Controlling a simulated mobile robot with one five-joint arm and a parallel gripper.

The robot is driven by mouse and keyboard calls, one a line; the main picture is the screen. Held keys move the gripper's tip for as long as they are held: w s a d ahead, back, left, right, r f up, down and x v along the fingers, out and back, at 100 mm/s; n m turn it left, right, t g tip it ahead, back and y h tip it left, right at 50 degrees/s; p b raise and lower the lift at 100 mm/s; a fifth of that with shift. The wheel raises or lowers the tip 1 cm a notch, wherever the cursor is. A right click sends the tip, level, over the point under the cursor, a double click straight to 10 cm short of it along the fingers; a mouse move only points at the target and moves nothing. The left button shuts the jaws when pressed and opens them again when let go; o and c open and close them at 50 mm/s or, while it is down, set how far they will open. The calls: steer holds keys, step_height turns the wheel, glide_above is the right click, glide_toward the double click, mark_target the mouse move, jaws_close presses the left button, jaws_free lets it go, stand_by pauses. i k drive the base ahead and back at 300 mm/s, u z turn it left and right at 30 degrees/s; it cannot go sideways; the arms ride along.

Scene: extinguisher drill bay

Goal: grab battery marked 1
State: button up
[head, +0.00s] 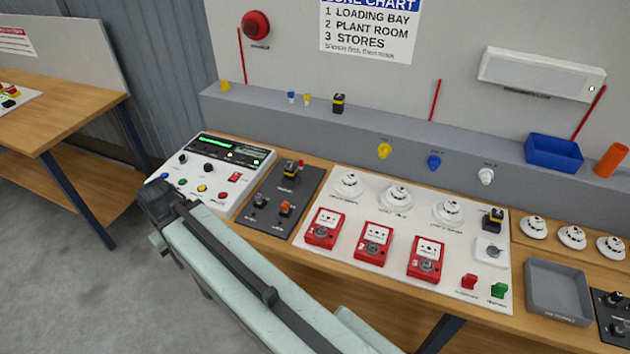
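Three small black blocks with yellow bands look like batteries. One block (338,103) stands on the grey ledge at the back. Another block (291,168) is at the top of the dark panel, left of centre. A third block (493,219) is at the right side of the white board. Any number on them is too small to read, so I cannot tell which is marked 1. My arm reaches from the bottom middle up to the left, in front of the bench. My gripper itself does not show.
A control panel (213,172) stands at the bench's left. The white board (330,262) carries red call points (373,244) and white detectors (396,197). A grey tray (558,308) is at right, a blue bin (553,153) on the ledge. Open floor (70,290) lies left.

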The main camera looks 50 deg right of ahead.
mark_target(290, 171)
steer(key=u, duration=0.15)
steer(key=i, duration=0.9)
steer(key=z, duration=0.05)
